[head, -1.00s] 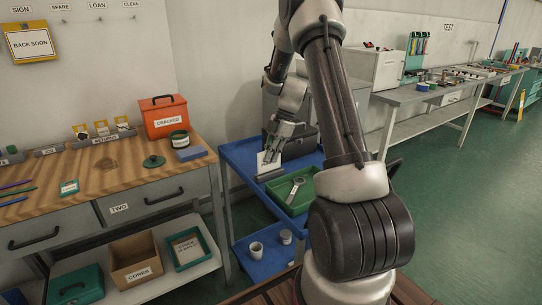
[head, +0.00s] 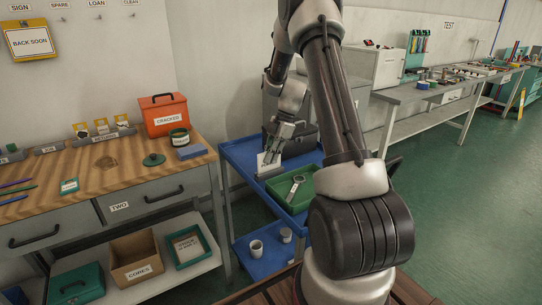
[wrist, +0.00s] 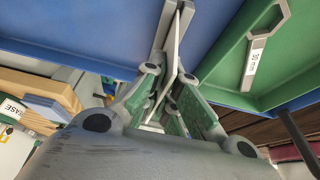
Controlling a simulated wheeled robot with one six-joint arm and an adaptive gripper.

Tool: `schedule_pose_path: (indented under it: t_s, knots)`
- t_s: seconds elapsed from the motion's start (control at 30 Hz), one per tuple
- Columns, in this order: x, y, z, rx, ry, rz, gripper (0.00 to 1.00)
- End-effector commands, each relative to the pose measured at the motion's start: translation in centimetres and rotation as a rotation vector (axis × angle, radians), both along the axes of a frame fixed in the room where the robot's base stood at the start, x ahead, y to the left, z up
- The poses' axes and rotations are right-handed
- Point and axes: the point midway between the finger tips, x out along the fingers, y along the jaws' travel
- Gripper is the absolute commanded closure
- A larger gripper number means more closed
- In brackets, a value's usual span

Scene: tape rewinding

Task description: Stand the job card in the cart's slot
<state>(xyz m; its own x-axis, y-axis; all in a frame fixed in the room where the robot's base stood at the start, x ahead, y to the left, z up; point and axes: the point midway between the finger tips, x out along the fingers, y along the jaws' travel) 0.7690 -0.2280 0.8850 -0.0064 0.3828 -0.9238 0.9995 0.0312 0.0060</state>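The job card (head: 265,161), white with dark print, stands upright at the grey slotted block (head: 271,173) on the blue cart's top (head: 236,155). My gripper (head: 272,149) is at the card's upper part, above the block.
A green tray (head: 281,190) with a wrench (head: 296,186) lies right beside the block. A dark case (head: 303,136) stands behind. Two cups (head: 256,248) stand on the cart's lower shelf. The wooden bench (head: 130,171) is close on the left.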

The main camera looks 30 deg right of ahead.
Motion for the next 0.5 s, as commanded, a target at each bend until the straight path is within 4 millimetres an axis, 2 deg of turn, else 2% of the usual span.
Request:
schedule_pose_path:
  t_s: [0.5]
  knots:
    - [-0.04,0.01,-0.72,0.000,0.001,0.000,1.00]
